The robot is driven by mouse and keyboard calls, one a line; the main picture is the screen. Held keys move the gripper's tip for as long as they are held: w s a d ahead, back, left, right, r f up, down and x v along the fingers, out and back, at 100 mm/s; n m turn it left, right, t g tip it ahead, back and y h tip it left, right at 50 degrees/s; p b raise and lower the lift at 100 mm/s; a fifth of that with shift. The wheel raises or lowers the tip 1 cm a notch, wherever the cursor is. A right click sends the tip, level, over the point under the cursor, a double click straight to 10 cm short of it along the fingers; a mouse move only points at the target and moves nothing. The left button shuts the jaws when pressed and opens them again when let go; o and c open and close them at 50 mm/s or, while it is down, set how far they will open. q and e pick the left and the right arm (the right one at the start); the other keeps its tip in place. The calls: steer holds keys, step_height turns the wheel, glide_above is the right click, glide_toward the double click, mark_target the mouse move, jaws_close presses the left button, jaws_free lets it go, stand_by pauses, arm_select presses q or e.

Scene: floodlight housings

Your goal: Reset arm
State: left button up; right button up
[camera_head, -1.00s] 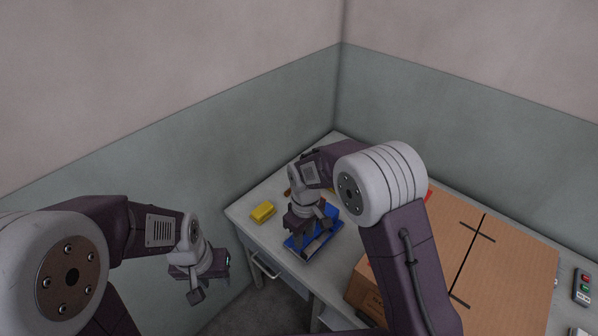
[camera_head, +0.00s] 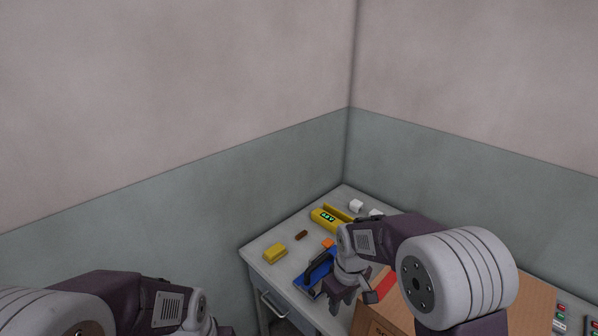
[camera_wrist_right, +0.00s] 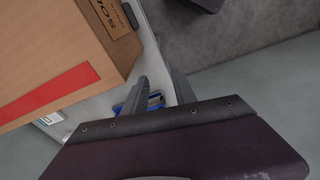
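My right arm comes in from the lower right in the head view. Its gripper (camera_head: 350,302) points down over the front of the table, beside the cardboard box. In the right wrist view the two fingers (camera_wrist_right: 162,88) stand apart with nothing held between them. Part of a blue object (camera_wrist_right: 152,103) shows beyond the fingers. My left arm is at the lower left of the head view; its wrist is at the bottom edge and its fingers are cut off.
A blue tray (camera_head: 307,284) with a dark tool, a yellow block (camera_head: 275,253), a small brown piece (camera_head: 301,235), a yellow meter (camera_head: 325,220) and white pieces (camera_head: 356,206) lie on the table (camera_head: 262,244).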

arm_select(q)
steer(key=shift+s+r, duration=0.1)
steer(key=shift+s, duration=0.2)
arm_select(e)
steer(key=s+d+m, duration=0.3)
steer(key=s, duration=0.4)
steer(key=s+d+f+m, duration=0.1)
steer(key=s+d+m, duration=0.3)
steer(key=s, duration=0.3)
steer(key=shift+s, duration=0.15)
steer(key=shift+d, duration=0.1)
